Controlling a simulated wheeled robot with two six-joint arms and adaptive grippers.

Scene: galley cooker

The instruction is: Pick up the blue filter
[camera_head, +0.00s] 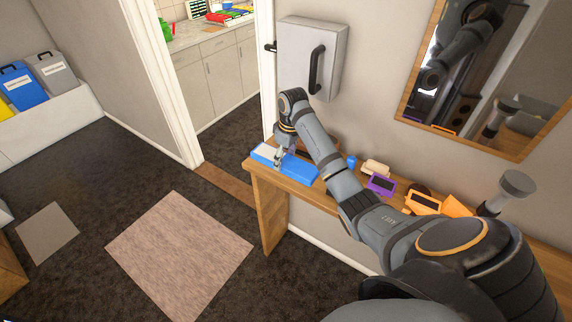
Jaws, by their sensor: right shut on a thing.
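The blue filter (301,169) is a flat, bright blue block with a paler part at its left. It is at the left end of the wooden shelf. My right gripper (279,157) reaches down to it from above and is shut on it. The fingers and wrist cover part of its middle. I cannot tell whether the filter still touches the shelf top. My left gripper is out of view.
The wooden shelf (263,176) also holds a small blue item (351,161), a cream item (375,168), a purple box (381,185) and orange boxes (423,203). A white wall cabinet (304,57) hangs above; a mirror (490,100) hangs right. The floor left is open.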

